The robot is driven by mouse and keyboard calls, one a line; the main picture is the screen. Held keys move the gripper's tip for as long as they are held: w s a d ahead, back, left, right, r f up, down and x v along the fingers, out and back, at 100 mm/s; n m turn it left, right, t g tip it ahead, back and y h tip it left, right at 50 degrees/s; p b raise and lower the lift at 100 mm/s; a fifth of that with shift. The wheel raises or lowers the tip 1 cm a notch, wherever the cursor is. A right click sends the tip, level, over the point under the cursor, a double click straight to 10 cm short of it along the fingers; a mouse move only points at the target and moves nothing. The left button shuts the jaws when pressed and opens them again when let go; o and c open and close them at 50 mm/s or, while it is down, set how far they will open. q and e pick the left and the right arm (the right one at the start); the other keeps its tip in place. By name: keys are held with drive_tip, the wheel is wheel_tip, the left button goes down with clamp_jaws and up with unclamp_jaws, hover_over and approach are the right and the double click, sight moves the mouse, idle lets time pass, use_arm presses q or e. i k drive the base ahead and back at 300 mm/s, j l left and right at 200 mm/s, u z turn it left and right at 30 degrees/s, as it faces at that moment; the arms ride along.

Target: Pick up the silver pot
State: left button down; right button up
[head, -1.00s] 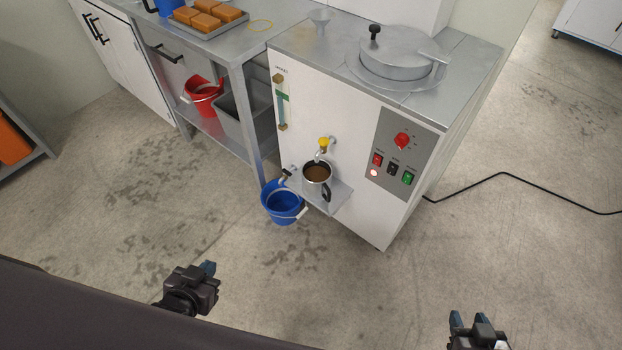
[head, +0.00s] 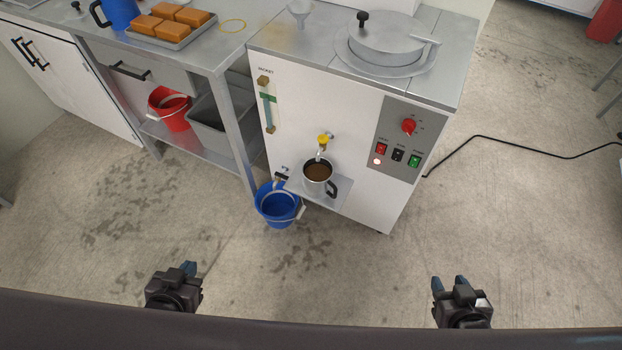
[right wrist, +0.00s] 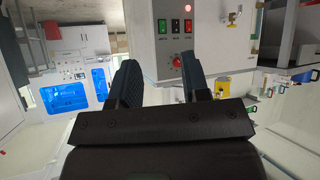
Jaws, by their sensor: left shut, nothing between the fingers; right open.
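The silver pot (head: 316,181) stands on a small metal shelf (head: 338,197) on the front of a white machine, below a tap with a yellow handle (head: 323,139). My left gripper (head: 188,268) is shut and empty, low on the left and well short of the pot. My right gripper (head: 450,283) is open and empty, low on the right and also apart from the pot. In the right wrist view the right gripper's fingers (right wrist: 160,82) are spread with nothing between them.
The white machine (head: 320,99) carries a control panel (head: 402,143) and a round lid (head: 386,38). A blue bucket (head: 279,208) hangs or stands just left of the shelf. A steel table (head: 212,53) stands at left. Open floor lies in front; a black cable (head: 500,141) runs right.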

sight(317, 177)
drive_tip(key=j+z, duration=0.25)
drive_tip(key=j, duration=1.05)
